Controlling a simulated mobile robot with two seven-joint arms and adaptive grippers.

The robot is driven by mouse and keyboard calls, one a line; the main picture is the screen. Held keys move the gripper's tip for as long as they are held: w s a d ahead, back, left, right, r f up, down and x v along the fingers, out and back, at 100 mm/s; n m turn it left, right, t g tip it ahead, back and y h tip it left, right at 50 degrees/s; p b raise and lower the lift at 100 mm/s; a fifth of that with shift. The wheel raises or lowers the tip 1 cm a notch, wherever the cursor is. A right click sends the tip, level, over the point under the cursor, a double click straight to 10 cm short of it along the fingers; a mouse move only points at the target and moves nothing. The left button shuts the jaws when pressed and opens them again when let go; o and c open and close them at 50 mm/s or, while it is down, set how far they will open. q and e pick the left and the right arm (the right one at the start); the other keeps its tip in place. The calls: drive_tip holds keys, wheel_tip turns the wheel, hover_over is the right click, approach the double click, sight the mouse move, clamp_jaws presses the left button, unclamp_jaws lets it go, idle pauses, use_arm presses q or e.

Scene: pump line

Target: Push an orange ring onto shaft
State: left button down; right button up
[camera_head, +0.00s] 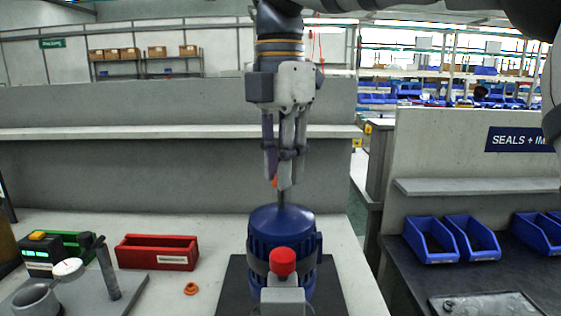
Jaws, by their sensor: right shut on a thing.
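My right gripper (279,181) comes down from the top centre, its fingers pointing down. It is shut on an orange ring (274,182), of which only a small part shows at the fingertips. The shaft (281,199) stands upright at the top of the blue pump (283,219), just below the fingertips. The fingers hide its upper end, so I cannot tell whether the ring touches it or is around it. A second orange ring (191,288) lies on the bench left of the pump. My left gripper is not in view.
The pump has a red knob (283,262) in front and stands on a dark mat (235,284). A shelf (180,132) runs behind.

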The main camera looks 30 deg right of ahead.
drive_tip(key=shift+f, duration=2.05)
idle(2.3)
drive_tip(key=o, duration=0.7)
drive_tip(key=shift+o, duration=0.8)
drive_tip(key=shift+o, duration=0.6)
drive_tip(key=shift+r, duration=0.15)
drive_tip(key=shift+r, duration=4.25)
